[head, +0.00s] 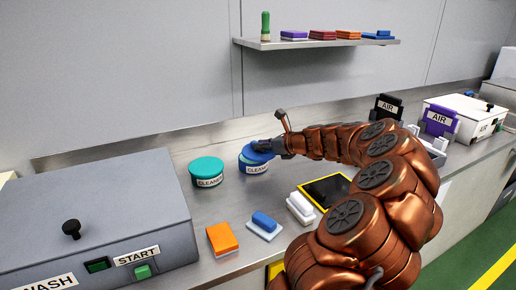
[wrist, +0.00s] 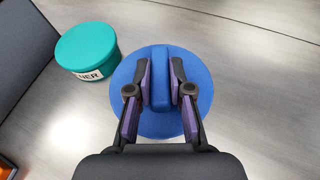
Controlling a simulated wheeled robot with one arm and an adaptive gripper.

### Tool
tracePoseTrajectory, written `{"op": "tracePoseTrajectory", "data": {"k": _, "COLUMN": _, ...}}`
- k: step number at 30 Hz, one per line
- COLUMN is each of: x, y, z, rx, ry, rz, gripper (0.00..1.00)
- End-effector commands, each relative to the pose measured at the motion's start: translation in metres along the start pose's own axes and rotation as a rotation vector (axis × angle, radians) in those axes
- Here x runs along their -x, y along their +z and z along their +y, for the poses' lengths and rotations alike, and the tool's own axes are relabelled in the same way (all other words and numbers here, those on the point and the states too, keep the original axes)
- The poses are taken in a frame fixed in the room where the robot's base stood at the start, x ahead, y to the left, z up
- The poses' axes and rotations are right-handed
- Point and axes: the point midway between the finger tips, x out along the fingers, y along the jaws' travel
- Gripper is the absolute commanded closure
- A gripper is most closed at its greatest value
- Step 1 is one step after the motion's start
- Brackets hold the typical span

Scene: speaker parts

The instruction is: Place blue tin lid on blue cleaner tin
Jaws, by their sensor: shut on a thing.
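The blue tin lid (wrist: 190,122) is a round disc with a raised bar handle across its middle. My gripper (wrist: 160,80) is shut on that bar, one finger on each side, in the wrist view. In the head view my gripper (head: 268,146) reaches in from the right, and the lid (head: 252,156) sits at the top of the blue cleaner tin (head: 254,167). The tin's white label shows at its front. The lid hides the tin in the wrist view. I cannot tell whether the lid is fully seated or slightly above the rim.
A teal cleaner tin (head: 206,171) stands just left, apart from the blue one. The grey wash machine (head: 90,225) is at the left. An orange block (head: 222,238), a blue-handled brush (head: 264,224), a white brush (head: 301,207) and a yellow-edged black pad (head: 326,190) lie in front.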

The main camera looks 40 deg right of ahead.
Motion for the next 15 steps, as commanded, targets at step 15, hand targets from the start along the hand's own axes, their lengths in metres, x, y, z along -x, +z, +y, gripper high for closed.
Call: {"op": "tracePoseTrajectory", "data": {"k": 15, "x": -0.047, "y": 0.009, "z": -0.02, "rx": -0.001, "ry": -0.004, "rz": 0.0, "gripper": 1.0}}
